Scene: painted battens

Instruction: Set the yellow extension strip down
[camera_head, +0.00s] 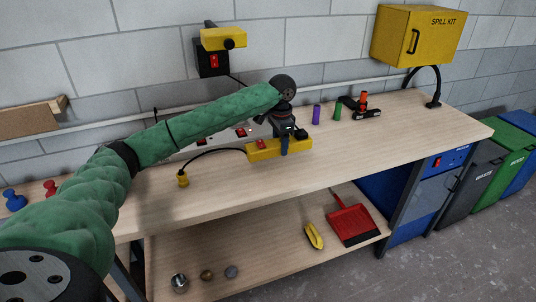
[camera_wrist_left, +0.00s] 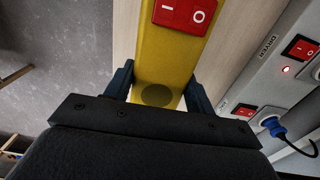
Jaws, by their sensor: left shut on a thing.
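The yellow extension strip (camera_head: 262,151) is over the front half of the wooden workbench (camera_head: 400,135). It has a red switch and a black cord that runs left to a small yellow plug (camera_head: 183,181). My left gripper (camera_head: 284,150) is shut on the strip near its right part, from above. In the left wrist view the strip (camera_wrist_left: 160,62) lies between the two blue fingers (camera_wrist_left: 157,92), with its red switch (camera_wrist_left: 184,12) beyond them. I cannot tell whether the strip's underside touches the bench. My right gripper is out of view.
A grey panel with red switches (camera_head: 241,132) is behind the strip. A purple cylinder (camera_head: 316,114), a green cylinder (camera_head: 337,110) and a black-and-orange tool (camera_head: 362,107) stand to the right. The bench right of the strip is clear. A red dustpan (camera_head: 353,222) is on the lower shelf.

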